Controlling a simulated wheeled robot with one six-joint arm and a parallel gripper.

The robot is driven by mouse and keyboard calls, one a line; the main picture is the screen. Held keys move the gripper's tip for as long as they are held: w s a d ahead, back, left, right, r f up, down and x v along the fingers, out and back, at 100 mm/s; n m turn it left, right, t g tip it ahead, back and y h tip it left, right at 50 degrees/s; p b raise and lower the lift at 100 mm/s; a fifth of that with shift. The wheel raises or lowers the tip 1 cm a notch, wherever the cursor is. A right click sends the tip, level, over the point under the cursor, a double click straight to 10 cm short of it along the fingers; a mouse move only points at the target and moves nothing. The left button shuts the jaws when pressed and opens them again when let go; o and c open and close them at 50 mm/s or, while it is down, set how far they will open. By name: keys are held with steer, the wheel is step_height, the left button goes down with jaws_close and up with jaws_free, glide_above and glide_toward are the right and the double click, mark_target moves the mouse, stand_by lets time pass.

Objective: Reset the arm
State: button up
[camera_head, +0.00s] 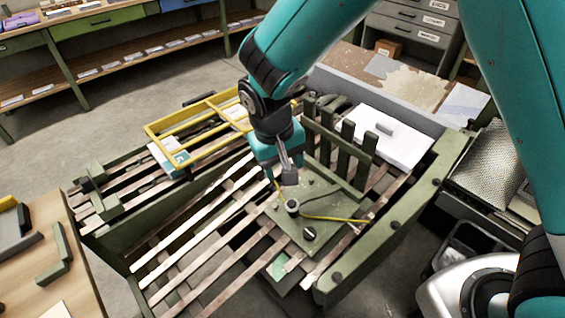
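My teal arm (315,40) reaches down from the top right over a slatted green wooden frame (385,240). My gripper (287,180) points down near the middle of the frame, just above or at a green plate with dark knobs (325,232). The fingers are small and partly hidden by the wrist. I cannot tell whether they are open or shut, or whether they touch anything.
Upright green posts (340,145) and a white paper stack (385,138) stand close behind my gripper. A yellow frame (180,127) lies to the left. A wooden table (70,285) is at lower left. Grey floor (60,150) is clear at the upper left.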

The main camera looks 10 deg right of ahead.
stand_by(0.4)
steer(key=s+d+r+n+y+p, duration=0.1)
steer(key=s+d+r+n+y, duration=0.1)
steer(key=s+r, duration=0.7)
steer(key=s+d+r+n+y, duration=0.2)
steer(key=s+d+r+y, duration=0.2)
steer(key=s+r, duration=0.6)
steer(key=shift+d+p, duration=0.2)
steer(key=shift+p, duration=0.15)
steer(key=shift+w, duration=0.1)
stand_by(1.2)
